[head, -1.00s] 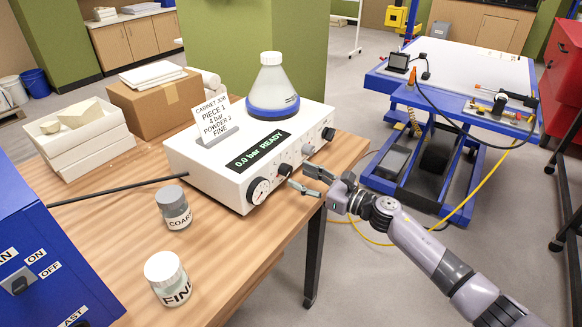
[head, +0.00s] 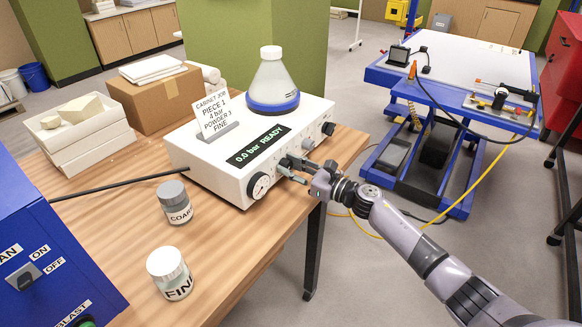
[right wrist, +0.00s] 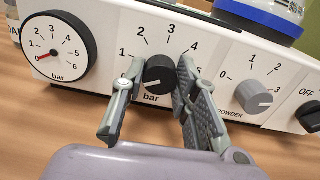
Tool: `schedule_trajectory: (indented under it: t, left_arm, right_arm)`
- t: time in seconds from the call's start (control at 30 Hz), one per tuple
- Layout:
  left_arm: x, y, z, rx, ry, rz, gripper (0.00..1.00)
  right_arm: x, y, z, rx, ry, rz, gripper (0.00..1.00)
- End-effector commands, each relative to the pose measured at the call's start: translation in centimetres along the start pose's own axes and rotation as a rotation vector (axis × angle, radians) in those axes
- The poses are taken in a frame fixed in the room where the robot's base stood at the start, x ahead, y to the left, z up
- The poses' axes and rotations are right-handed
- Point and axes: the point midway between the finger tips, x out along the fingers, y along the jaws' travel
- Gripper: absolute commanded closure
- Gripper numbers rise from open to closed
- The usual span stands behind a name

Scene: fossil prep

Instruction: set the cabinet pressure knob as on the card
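My right gripper (head: 291,168) is at the unit's front. In the right wrist view its fingers (right wrist: 160,90) are apart, one on each side of the knob and close to it; I cannot tell whether they touch it. The gauge (right wrist: 58,47) has its red needle at 0. The display (head: 257,146) reads "0.0 bar READY". My left gripper is out of view.
The grey powder knob (right wrist: 260,93) and a black switch (right wrist: 312,115) sit right of the pressure knob. A flask (head: 273,84) stands on the unit. Jars marked COARSE (head: 174,202) and FINE (head: 169,273) stand on the wooden table (head: 225,235), near a blue cabinet (head: 50,255).

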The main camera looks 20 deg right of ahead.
Motion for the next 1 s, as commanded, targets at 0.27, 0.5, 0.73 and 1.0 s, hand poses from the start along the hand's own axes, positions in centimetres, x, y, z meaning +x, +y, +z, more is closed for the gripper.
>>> schedule_trajectory:
  t: [0.27,0.5,0.73,1.0]
  left_arm:
    - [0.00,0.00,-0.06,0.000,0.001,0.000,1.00]
    - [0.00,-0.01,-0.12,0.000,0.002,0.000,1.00]
    - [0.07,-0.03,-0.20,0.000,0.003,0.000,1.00]
    - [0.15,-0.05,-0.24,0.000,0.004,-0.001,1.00]
  right_arm:
    - [-0.02,-0.02,0.00,0.000,0.000,-0.001,0.93]
    - [-0.03,-0.03,-0.01,0.004,0.000,-0.001,1.00]
    - [-0.01,-0.04,-0.01,0.063,0.000,-0.001,1.00]
    - [0.01,-0.08,0.03,0.253,-0.001,-0.001,1.00]
